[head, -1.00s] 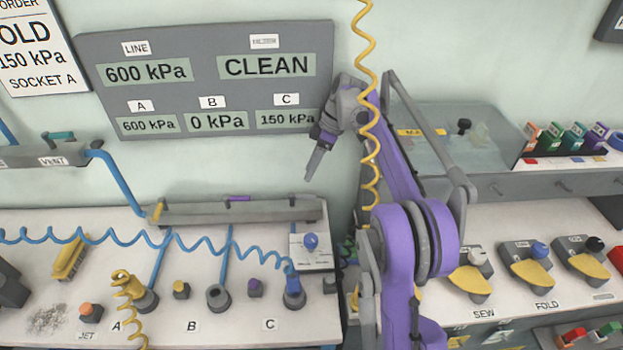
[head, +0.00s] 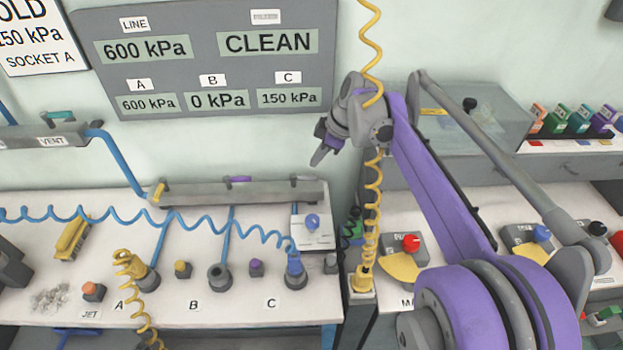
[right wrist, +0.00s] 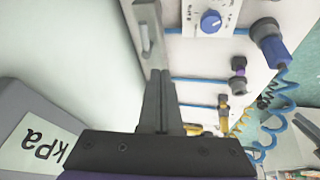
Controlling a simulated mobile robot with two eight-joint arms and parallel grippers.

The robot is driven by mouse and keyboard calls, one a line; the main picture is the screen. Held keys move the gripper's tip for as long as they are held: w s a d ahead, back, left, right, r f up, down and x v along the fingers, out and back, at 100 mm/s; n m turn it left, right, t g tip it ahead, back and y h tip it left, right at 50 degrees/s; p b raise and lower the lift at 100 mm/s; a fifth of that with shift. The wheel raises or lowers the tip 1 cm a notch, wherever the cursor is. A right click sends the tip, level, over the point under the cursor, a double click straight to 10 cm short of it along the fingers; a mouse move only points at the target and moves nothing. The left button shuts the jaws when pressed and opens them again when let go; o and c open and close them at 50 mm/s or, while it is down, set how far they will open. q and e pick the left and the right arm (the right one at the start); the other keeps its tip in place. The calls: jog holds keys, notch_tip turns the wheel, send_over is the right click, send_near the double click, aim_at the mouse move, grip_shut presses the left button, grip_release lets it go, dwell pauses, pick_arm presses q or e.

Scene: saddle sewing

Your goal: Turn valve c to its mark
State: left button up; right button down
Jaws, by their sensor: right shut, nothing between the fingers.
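A grey manifold bar (head: 200,199) lies along the back of the bench, with a yellow lever (head: 157,193), a purple lever (head: 238,179) and a small blue part (head: 294,208) at its right end. No valve carries a readable "c". The bench label C (head: 271,303) stands beside a blue connector (head: 294,268). A blue knob (head: 312,221) sits on a white panel and also shows in the right wrist view (right wrist: 211,21). My right gripper (head: 318,158) is shut and empty, above and behind the manifold's right end. My left gripper is out of view.
The wall display (head: 120,75) reads A 600, B 0 and C 150 kPa, and CLEAN. A blue coiled hose crosses the bench and a yellow one (head: 372,200) hangs beside my right arm. A second bench with a clear-lidded box (head: 480,110) stands right.

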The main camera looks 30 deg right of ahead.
aim_at(309, 178)
jog(key=s+a+f+t+h, duration=0.1)
jog(key=s+f+t+h, duration=0.1)
jog(key=s, duration=0.4)
jog(key=w+d+f, duration=0.1)
jog(key=w+f, duration=0.7)
jog(key=w, duration=0.1)
jog(key=shift+w+f+b, duration=0.2)
jog(key=shift+f+b, duration=0.05)
jog(key=shift+b, duration=0.05)
jog(key=shift+d, duration=0.2)
jog(key=shift+w+d, duration=0.4)
jog(key=shift+w, duration=0.1)
